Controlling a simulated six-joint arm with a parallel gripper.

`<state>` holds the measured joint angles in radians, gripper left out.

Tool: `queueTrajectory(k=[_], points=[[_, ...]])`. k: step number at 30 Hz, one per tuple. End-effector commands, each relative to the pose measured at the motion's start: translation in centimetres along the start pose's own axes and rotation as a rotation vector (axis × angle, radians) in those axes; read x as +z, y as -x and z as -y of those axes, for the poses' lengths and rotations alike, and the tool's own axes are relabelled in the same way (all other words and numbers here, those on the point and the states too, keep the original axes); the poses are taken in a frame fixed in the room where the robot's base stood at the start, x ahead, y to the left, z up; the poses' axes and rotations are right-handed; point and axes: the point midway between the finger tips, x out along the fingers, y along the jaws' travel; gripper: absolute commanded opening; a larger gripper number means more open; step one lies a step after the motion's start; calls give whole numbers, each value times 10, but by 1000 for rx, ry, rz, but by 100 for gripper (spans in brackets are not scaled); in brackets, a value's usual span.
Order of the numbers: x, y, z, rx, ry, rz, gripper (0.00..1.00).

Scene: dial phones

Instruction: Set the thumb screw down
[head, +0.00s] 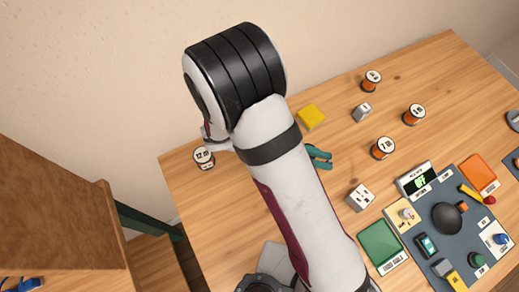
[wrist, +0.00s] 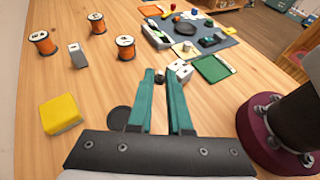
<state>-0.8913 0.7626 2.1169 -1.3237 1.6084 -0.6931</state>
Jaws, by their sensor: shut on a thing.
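My gripper (wrist: 161,76) has teal fingers and is shut on a small dark thing, likely the thumb screw (wrist: 160,74), between its fingertips in the wrist view. Most of that thing is hidden by the fingers. In the head view only part of the teal fingers (head: 319,157) shows beside my arm, and the held thing cannot be made out. The fingertips are over the wooden table (head: 235,195), left of a white block with dark holes (head: 361,197). I cannot tell whether the held thing touches the table.
A yellow block (head: 311,117), a grey metal block (head: 362,112) and several orange numbered spools (head: 383,148) stand around. A dark disc (wrist: 118,118) lies left of the fingers. A blue-grey mat (head: 425,213) with tools and a green pad (head: 381,246) lie at the right.

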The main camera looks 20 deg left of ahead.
Motion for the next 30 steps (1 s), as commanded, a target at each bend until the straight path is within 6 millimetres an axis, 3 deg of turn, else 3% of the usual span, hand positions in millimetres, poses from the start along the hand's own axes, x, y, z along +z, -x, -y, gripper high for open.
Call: queueTrajectory(k=[6, 10, 15, 19, 27, 30], points=[[-37, 65, -41, 556, 233, 2, 0], [-64, 108, -48, 836, 349, 3, 0], [-93, 152, -44, 1094, 454, 3, 0], [-112, 163, -41, 1178, 490, 5, 0], [-166, 142, -40, 1185, 492, 4, 0], [-177, 137, -41, 1185, 488, 2, 0]])
